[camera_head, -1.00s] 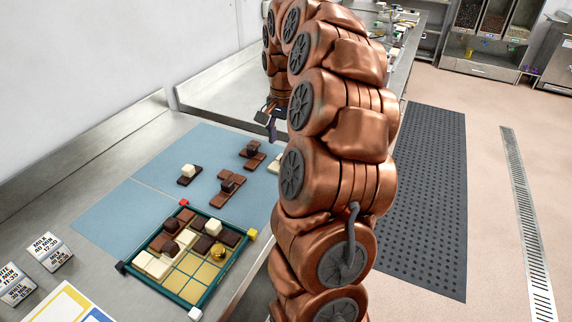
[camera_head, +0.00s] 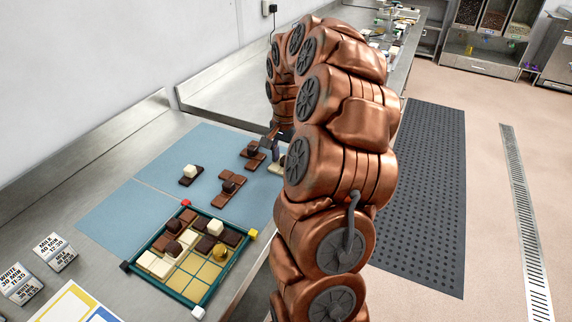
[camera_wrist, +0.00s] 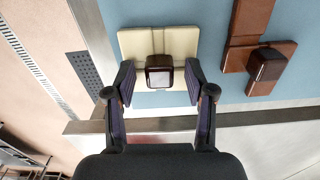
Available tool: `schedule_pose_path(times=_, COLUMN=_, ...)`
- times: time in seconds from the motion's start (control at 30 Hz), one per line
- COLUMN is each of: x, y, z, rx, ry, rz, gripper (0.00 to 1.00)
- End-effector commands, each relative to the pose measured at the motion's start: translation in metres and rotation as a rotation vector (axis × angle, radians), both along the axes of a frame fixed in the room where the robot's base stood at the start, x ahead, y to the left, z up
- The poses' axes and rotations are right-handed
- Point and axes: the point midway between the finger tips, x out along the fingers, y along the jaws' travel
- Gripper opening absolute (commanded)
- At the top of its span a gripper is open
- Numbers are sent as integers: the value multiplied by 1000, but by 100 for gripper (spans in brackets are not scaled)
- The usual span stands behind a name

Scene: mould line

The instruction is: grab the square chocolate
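A dark brown square chocolate (camera_wrist: 159,71) sits on a cream-coloured chocolate slab (camera_wrist: 133,42) in the wrist view. My gripper (camera_wrist: 159,84) is open, with one finger on each side of the dark square and a gap left on both sides. In the head view my gripper (camera_head: 273,142) is low over the far right end of the blue mat, partly hidden by my arm. Another dark square (camera_wrist: 266,64) sits on a milk-brown slab (camera_wrist: 249,22) to the right in the wrist view.
A green-framed tray (camera_head: 183,298) with yellow cells holds several chocolate squares and a gold ball. Label blocks (camera_head: 55,251) stand at left. My arm covers the counter's right side.

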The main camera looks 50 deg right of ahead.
Motion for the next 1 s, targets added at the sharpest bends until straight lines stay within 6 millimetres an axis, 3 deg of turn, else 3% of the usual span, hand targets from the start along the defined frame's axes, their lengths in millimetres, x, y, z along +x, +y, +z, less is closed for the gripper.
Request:
schedule_pose_path(times=0.07, x=0, y=0, z=0, rx=0, ry=0, rz=0, gripper=43)
schedule_pose_path(times=0.47, x=0, y=0, z=0, rx=1, ry=1, rz=0, gripper=1)
schedule_pose_path(times=1.0, x=0, y=1, z=9, rx=0, ry=2, rz=0, gripper=0)
